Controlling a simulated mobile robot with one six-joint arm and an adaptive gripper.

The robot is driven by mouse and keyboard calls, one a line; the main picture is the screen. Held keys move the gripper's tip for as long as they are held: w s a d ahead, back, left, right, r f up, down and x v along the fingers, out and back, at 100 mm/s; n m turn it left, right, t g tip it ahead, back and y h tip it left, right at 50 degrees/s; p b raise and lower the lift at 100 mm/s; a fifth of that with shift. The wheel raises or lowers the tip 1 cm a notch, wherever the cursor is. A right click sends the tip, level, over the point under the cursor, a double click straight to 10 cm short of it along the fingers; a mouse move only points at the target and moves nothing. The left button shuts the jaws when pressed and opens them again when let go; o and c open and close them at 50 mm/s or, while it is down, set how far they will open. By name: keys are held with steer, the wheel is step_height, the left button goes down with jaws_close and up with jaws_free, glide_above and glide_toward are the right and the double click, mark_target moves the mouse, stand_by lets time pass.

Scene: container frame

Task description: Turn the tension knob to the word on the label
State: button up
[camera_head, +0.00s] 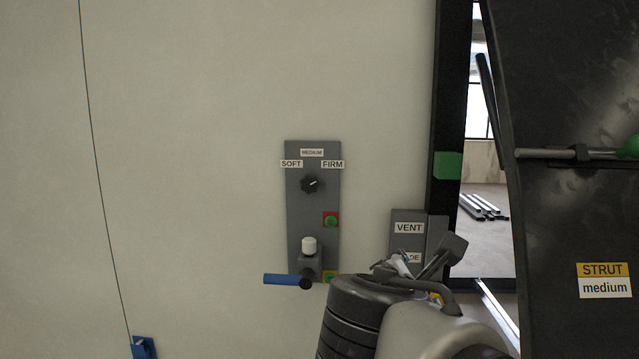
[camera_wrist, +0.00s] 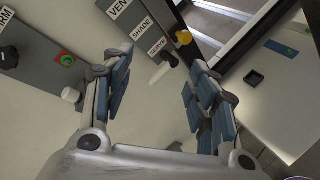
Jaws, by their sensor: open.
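The tension knob (camera_head: 311,184) is a black fluted knob on a grey wall panel (camera_head: 295,215). Labels around it read SOFT at left, MEDIUM (camera_head: 312,153) at top and FIRM (camera_head: 333,164) at right. Its white mark points up and right, toward FIRM. The yellow and white label (camera_head: 604,281) on the dark panel at right reads STRUT medium. My gripper (camera_head: 420,262) is open and empty, below and right of the knob, in front of the VENT panel. In the wrist view the knob (camera_wrist: 8,57) is at the left edge, outside my open fingers (camera_wrist: 160,68).
A red-green button (camera_head: 331,219), a white-capped fitting (camera_head: 309,245) and a blue handle (camera_head: 283,280) sit below the knob. A dark-framed opening is at right.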

steer(key=w+a+r+n+t+y, duration=0.1)
steer(key=w+a+r+n+t, duration=0.1)
steer(key=w+a+r+n, duration=0.25)
steer(key=n+t+y, duration=0.3)
steer(key=n, duration=0.5)
glide_toward(309, 186)
steer(key=w+p, duration=0.1)
steer(key=w, duration=0.2)
steer(key=w+p, duration=0.1)
steer(key=w, duration=0.3)
steer(key=w+p, duration=0.1)
steer(key=w, duration=0.3)
steer(key=shift+d+f+p, duration=0.15)
steer(key=shift+d+p, duration=0.15)
steer(key=shift+p, duration=0.05)
steer(key=c, duration=1.1)
